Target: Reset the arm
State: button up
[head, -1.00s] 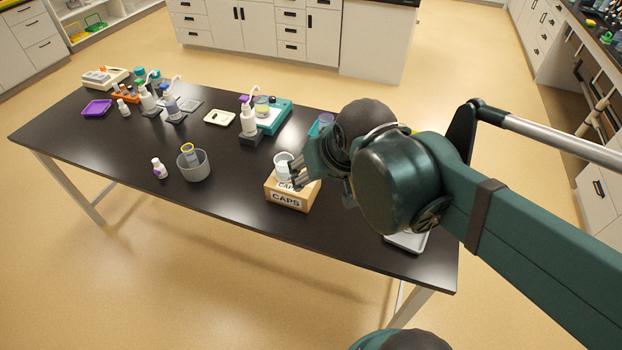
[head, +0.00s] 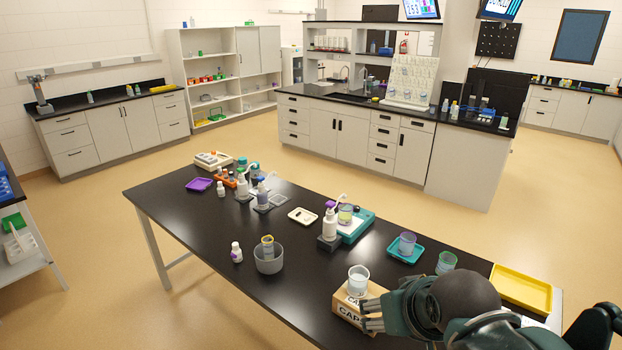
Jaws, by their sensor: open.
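My gripper (head: 372,314) is at the lower right of the head view, its fingers pointing left. It is open, and nothing shows between its fingers. The fingers overlap the right part of the cardboard CAPS box (head: 347,308) in the picture; I cannot tell whether they touch it. A clear cup (head: 358,280) stands at the box, above and left of the fingers. My wrist and arm hide the table's right front corner.
The black table (head: 215,240) holds a grey bin (head: 268,262), a small white bottle (head: 237,252), a pump bottle (head: 330,225), a teal tray (head: 394,250) with a cup, a green-rimmed cup (head: 446,262) and a yellow tray (head: 522,287). The front left tabletop is clear.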

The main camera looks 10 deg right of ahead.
notch_tip(320, 180, down, 7)
jog(key=b, duration=0.6)
jog(key=shift+r, duration=0.15)
dwell(0.8)
